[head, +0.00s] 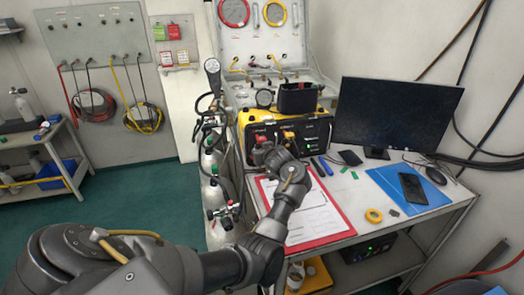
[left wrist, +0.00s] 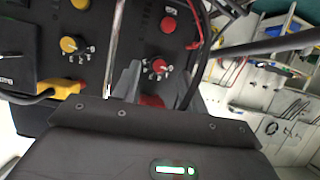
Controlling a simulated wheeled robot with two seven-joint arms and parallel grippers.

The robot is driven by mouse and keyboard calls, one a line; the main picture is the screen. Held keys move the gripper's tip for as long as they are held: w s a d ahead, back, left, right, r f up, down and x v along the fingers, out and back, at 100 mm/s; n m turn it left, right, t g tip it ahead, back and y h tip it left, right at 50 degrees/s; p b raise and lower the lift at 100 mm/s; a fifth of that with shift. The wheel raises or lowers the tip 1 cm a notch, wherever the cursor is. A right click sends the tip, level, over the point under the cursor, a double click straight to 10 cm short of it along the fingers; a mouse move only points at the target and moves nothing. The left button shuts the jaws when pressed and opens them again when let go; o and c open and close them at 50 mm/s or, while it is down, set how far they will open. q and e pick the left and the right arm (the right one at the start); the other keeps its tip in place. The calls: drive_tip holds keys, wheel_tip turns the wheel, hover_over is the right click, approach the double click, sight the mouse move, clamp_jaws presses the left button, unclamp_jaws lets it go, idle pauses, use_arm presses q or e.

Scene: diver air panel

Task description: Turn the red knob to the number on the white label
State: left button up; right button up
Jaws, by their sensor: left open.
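The red knob (left wrist: 160,66) sits on a dark panel with small white marks around it in the left wrist view. In the head view the panel is the black front of a yellow-edged case (head: 316,131) on the bench. My left gripper (head: 270,154) is open in front of the panel's left part. In the left wrist view a grey finger (left wrist: 127,80) stands just left of and below the red knob; I cannot tell if it touches. The knob's pointer and the numbers are too small to read. I cannot make out the white label. My right gripper is not in view.
A yellow knob (left wrist: 70,44) and another red knob (left wrist: 168,24) are on the same panel. A red clipboard (head: 338,226) lies on the bench before the case. A monitor (head: 396,115) stands to the right. Gas cylinders (head: 213,195) stand left of the bench.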

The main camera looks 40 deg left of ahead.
use_arm(q)
drive_tip(key=shift+x, duration=0.75)
drive_tip(key=shift+w, duration=0.1)
drive_tip(key=shift+c, duration=0.4)
